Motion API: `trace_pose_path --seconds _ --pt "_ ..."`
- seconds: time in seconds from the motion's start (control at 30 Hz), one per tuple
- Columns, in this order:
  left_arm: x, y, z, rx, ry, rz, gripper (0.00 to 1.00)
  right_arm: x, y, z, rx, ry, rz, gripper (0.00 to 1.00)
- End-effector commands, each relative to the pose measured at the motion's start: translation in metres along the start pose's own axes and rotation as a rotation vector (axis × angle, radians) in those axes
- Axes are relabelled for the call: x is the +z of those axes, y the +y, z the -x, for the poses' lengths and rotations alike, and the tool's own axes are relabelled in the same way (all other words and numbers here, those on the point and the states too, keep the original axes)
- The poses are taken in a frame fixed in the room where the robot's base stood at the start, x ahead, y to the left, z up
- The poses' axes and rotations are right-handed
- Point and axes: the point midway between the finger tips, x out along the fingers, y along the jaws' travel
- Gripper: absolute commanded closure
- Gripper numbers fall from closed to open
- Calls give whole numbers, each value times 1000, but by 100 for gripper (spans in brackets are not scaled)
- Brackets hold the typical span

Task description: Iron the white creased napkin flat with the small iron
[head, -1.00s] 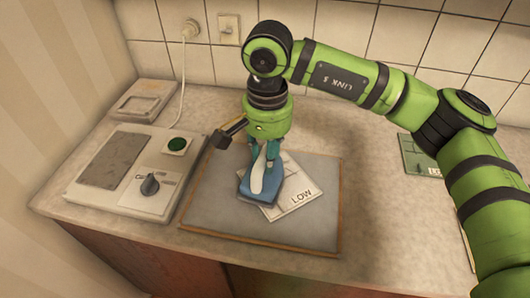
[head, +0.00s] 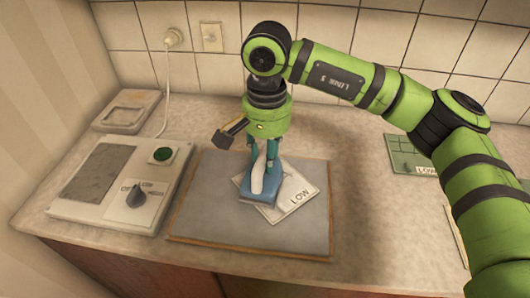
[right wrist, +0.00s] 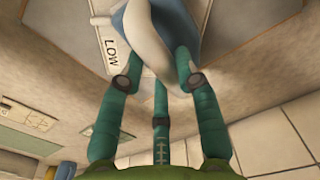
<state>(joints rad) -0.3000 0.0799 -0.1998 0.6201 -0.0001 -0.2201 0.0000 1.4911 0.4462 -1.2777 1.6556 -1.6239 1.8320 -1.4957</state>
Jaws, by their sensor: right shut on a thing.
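The small iron (head: 260,189) has a blue body and a white handle. My right gripper (head: 265,150) points down and is shut on its handle. The iron rests on or just above the white napkin (head: 296,198); I cannot tell if they touch. The napkin lies turned at an angle on the grey board, marked LOW, and the iron covers its left part. In the right wrist view, my green fingers close around the iron's handle (right wrist: 165,40), with part of the napkin (right wrist: 111,45) beside it. Its creases are not clear. My left gripper is out of view.
The grey board (head: 200,210) has a wooden edge. Left of it stands a control unit (head: 75,207) with a dark plate, a knob (head: 136,197) and a green button (head: 162,154). A small tray (head: 127,107) lies behind it. A green card (head: 405,153) lies right, partly behind my arm.

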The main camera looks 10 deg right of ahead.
Motion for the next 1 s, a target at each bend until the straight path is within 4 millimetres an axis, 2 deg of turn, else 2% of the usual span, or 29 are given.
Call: trace_pose_path --seconds 0.53,1.0 --pt "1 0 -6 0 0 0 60 -21 17 1 -3 3 -3 98" --pt "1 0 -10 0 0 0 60 -22 18 0 -3 3 -1 98"
